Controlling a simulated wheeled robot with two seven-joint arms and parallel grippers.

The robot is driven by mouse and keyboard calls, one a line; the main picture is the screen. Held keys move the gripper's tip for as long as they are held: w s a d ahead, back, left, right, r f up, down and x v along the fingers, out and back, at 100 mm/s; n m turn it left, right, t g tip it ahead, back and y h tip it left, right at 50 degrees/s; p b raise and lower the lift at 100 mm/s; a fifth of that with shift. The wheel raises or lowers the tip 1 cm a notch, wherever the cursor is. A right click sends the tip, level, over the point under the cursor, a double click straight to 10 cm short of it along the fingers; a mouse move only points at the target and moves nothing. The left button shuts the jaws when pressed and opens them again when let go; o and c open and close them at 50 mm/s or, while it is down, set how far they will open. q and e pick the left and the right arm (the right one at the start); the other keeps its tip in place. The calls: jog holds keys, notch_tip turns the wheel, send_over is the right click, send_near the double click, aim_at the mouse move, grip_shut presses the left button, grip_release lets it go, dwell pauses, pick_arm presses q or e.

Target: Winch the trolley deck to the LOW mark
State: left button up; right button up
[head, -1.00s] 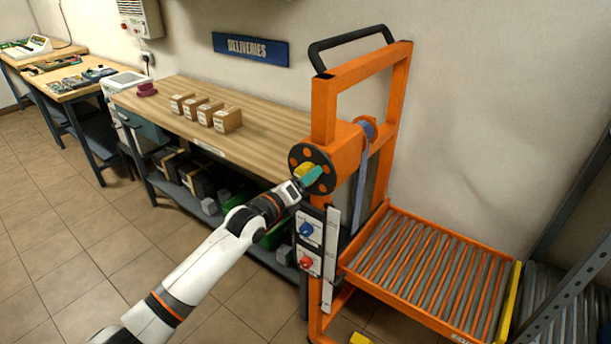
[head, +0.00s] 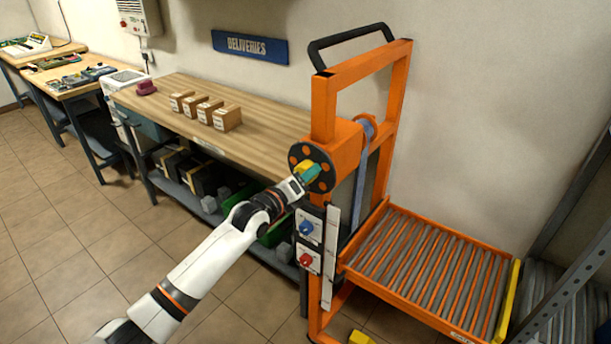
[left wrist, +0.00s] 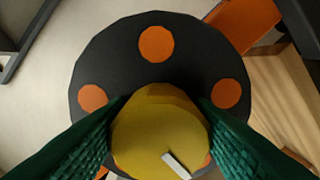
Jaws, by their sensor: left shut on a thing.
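The orange trolley (head: 324,100) stands upright in the head view, with its roller deck (head: 430,262) out to the right, low on the frame. A black winch wheel with orange spots (head: 297,152) faces left on the orange winch housing. It fills much of the left wrist view (left wrist: 122,62). My left gripper (head: 309,172) is shut on the yellow knob (left wrist: 150,130) at the wheel's middle, with a green finger on each side of it. A white scale strip (head: 330,258) runs down the trolley's post; its marks are too small to read. My right gripper is out of view.
A blue knob (head: 306,227) and a red knob (head: 305,260) sit on panels below the wheel. A wooden bench (head: 170,117) with several small boxes stands behind, left. Grey metal racking (head: 575,255) is close to the deck's right. Tiled floor at left is free.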

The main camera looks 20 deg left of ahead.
pick_arm(q)
jog(key=n, duration=0.5)
jog(key=shift+d+r+p, duration=0.1)
jog(key=shift+p, duration=0.3)
jog(key=n+p, duration=0.1)
jog(key=n, duration=0.3)
jog(key=shift+r+n, duration=0.1)
jog(key=shift+n, duration=0.2)
jog(key=n+p, duration=0.1)
jog(key=n, duration=0.4)
jog(key=shift+r+n, duration=0.15)
jog(key=shift+n, duration=0.15)
jog(key=n+p, duration=0.1)
jog(key=n, duration=0.8)
jog(key=shift+a, duration=0.2)
jog(key=n, duration=0.4)
jog(key=shift+a+n, duration=0.1)
jog(key=shift+n, duration=0.2)
jog(key=n, duration=0.5)
jog(key=shift+w+a+b, duration=0.1)
jog(key=shift+b, duration=0.2)
jog(key=n, duration=0.5)
